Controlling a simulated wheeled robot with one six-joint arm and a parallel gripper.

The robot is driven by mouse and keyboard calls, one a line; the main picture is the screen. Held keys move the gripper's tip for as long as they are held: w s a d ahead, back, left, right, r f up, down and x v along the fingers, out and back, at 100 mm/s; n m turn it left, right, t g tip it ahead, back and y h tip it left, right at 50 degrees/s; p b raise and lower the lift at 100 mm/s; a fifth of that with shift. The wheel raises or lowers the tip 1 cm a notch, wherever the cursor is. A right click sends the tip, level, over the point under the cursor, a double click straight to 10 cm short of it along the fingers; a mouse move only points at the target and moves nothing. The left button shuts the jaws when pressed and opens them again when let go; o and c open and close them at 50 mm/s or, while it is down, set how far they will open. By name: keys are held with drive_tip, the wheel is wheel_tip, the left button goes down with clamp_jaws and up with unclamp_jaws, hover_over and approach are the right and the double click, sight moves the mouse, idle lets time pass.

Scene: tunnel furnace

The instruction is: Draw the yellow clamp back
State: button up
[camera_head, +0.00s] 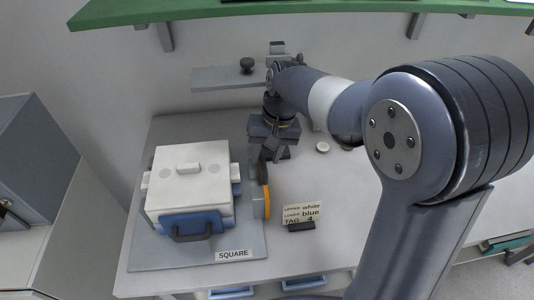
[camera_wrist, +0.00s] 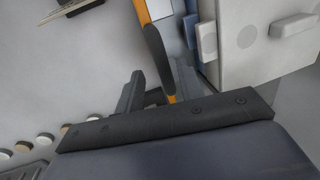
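The yellow clamp (camera_head: 267,203) is an orange-yellow bar with a dark grip, standing along the right side of the white box (camera_head: 188,181). In the wrist view its yellow bar (camera_wrist: 143,12) runs down behind the dark grip (camera_wrist: 156,55). My gripper (camera_head: 268,152) is at the clamp's far end, pointing down. In the wrist view my gripper (camera_wrist: 159,88) has its fingers apart, one on each side of the bar's lower part. Contact is not clear, and the head view partly hides the fingertips.
The white box has a blue lower part with a handle and stands on a grey plate (camera_head: 150,250) labelled SQUARE. A sign (camera_head: 301,214) reading "white, blue, TAG 4" stands to the right. Small round pieces (camera_head: 322,147) lie behind it. A green shelf (camera_head: 230,9) hangs above.

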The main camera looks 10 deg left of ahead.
wheel_tip(320, 180, up, 10)
drive_tip(key=d, duration=0.2)
drive_tip(key=shift+w+r, duration=0.15)
drive_tip(key=shift+w, duration=0.1)
drive_tip(key=shift+s+a+f, duration=0.15)
drive_tip(key=shift+a+f, duration=0.45)
drive_tip(key=shift+f, duration=1.2)
drive_tip(key=shift+s+a+f, duration=0.1)
drive_tip(key=shift+a+f, duration=0.5)
drive_tip(key=shift+f, duration=1.15)
drive_tip(key=shift+s+a+f, duration=0.15)
drive_tip(key=shift+a+f, duration=0.45)
drive_tip(key=shift+f, duration=1.2)
drive_tip(key=shift+d+r, duration=0.1)
